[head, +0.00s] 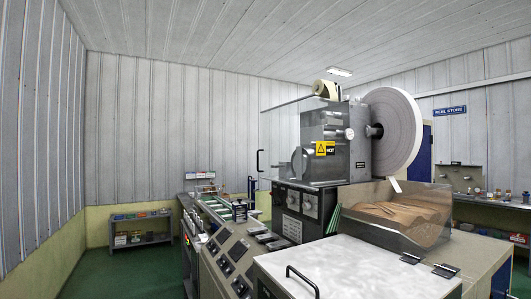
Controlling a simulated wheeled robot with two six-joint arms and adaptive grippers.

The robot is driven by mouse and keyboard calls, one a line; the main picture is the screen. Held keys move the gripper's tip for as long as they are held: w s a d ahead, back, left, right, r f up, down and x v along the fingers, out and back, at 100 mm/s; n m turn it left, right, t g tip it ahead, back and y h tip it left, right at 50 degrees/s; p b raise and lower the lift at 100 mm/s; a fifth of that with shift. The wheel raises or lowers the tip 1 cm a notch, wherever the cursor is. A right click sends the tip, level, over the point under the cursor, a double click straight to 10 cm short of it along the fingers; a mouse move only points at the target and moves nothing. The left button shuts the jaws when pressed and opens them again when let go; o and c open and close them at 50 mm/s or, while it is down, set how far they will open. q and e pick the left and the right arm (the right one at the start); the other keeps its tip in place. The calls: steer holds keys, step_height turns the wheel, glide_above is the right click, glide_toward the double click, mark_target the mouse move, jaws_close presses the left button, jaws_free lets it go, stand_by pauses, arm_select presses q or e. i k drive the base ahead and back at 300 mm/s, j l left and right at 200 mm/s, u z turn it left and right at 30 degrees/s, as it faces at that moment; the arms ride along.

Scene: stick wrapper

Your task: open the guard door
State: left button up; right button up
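The guard door (281,135) looks like a clear panel on the left side of the wrapping machine (360,140), under a light rail. A black upright handle (259,161) stands at its left edge. The panel is hard to make out, and I cannot tell whether it is fully shut. A yellow HOT sign (325,148) shows at the grey housing behind or on the panel. Neither of my grippers is in view.
A large white paper reel (394,132) is at the machine's right. A clear bin (398,222) of brown sticks sits in front. A white-topped cabinet (350,268) with a black handle and a sloped control panel (228,258) are nearest. Green floor (125,280) is free at left.

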mark_target(269, 144)
steer(key=i+j+z, duration=0.1)
steer(key=i+j, duration=0.35)
steer(key=j, duration=0.25)
steer(key=i+j+z, duration=0.15)
steer(key=i+j, duration=0.3)
steer(key=j, duration=0.25)
steer(key=i+j+z, duration=0.15)
steer(key=j, duration=0.2)
steer(key=i+j, duration=0.2)
steer(key=j, duration=0.2)
steer(key=i+j+z, duration=0.15)
steer(key=j, duration=0.25)
steer(key=i+j, duration=0.2)
steer(key=j, duration=0.2)
steer(key=z, duration=0.05)
